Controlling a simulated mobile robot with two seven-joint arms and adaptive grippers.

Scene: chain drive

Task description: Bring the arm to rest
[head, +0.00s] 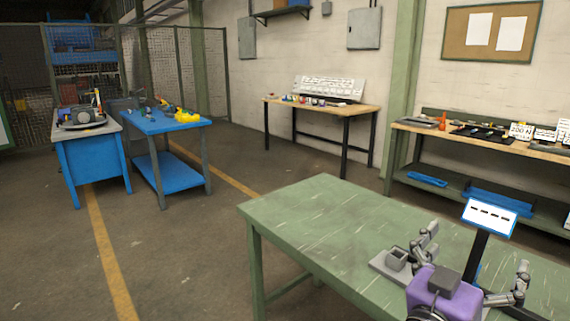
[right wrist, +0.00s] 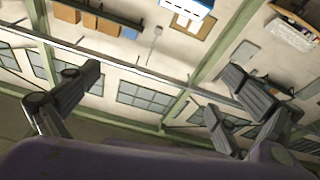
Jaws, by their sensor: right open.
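My right gripper (head: 475,256) is at the lower right of the head view, with its purple body (head: 436,288) low over the green table. Its dark grey fingers are spread wide apart, and nothing shows between them. In the right wrist view the open fingers (right wrist: 165,78) point up toward the wall and windows, with no object between them. My left gripper is in neither view.
The green table (head: 320,215) has a clear left part. A grey square holder (head: 396,260) stands close to my right gripper, and a sign on a dark post (head: 490,215) rises behind it. Shelving bench (head: 410,126) and wooden table (head: 350,108) stand farther back.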

